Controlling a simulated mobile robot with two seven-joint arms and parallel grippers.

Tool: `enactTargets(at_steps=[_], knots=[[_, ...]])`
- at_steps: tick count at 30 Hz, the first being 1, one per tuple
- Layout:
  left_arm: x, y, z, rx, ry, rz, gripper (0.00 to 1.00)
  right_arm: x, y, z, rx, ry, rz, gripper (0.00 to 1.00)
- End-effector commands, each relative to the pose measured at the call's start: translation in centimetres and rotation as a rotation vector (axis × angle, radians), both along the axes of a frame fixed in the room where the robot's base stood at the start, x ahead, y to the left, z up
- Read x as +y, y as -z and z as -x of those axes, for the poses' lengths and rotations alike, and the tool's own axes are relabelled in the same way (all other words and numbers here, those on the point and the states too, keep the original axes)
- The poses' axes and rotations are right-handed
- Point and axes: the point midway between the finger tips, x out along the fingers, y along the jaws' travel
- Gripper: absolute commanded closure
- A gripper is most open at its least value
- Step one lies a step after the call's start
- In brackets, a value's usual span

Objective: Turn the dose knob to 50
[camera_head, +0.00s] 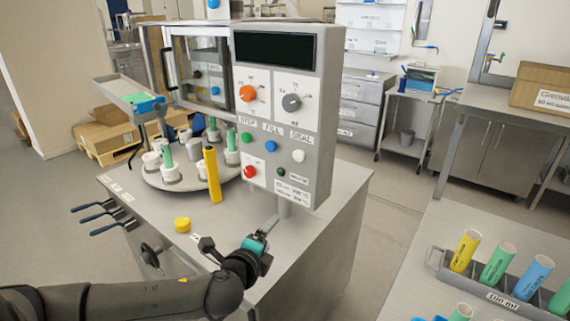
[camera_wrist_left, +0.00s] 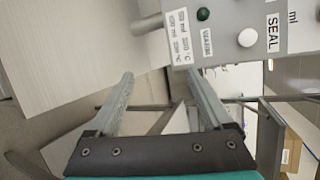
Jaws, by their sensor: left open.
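The control panel (camera_head: 280,110) stands upright on the machine. It carries an orange knob (camera_head: 247,93) and, to its right, a grey knob (camera_head: 292,102) with an "ml" mark below it. The scale numbers are too small to read, so the setting cannot be told. My left gripper (camera_head: 277,217) is below the panel's lower edge, apart from both knobs. In the left wrist view the gripper (camera_wrist_left: 160,90) is open, with nothing between its fingers; the white SEAL button (camera_wrist_left: 247,38) is beyond them and neither knob shows. My right gripper is out of view.
STEP (camera_head: 246,136), FILL (camera_head: 270,146) and SEAL (camera_head: 298,156) buttons and a red button (camera_head: 249,171) sit below the knobs. A turntable (camera_head: 190,179) with tubes and a yellow post (camera_head: 212,174) stands left of the panel. A tube rack (camera_head: 489,282) is at right.

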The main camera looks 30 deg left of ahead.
Motion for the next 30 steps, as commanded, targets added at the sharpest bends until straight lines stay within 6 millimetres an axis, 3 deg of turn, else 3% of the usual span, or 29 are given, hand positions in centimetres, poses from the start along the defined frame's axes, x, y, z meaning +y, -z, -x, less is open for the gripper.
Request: enactTargets(at_steps=[1, 6, 12, 15, 21, 30], knots=[[0.7, -3.0, -0.9, -0.039, 0.062, -0.115, 0.16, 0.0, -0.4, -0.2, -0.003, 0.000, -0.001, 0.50], [2.0, -10.7, -2.3, -0.130, 0.232, -0.479, 0.16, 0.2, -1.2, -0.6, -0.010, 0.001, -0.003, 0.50], [3.6, -18.3, -2.1, -0.183, 0.385, -0.904, 0.16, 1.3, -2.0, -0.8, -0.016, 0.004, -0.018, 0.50], [4.4, -21.2, -1.4, -0.184, 0.438, -1.085, 0.16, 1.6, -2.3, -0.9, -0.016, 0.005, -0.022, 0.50], [5.6, -24.4, -0.2, -0.166, 0.494, -1.315, 0.16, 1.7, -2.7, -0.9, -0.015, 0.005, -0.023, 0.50], [5.9, -25.2, -0.7, -0.158, 0.508, -1.375, 0.16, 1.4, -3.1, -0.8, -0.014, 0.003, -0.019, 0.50]])
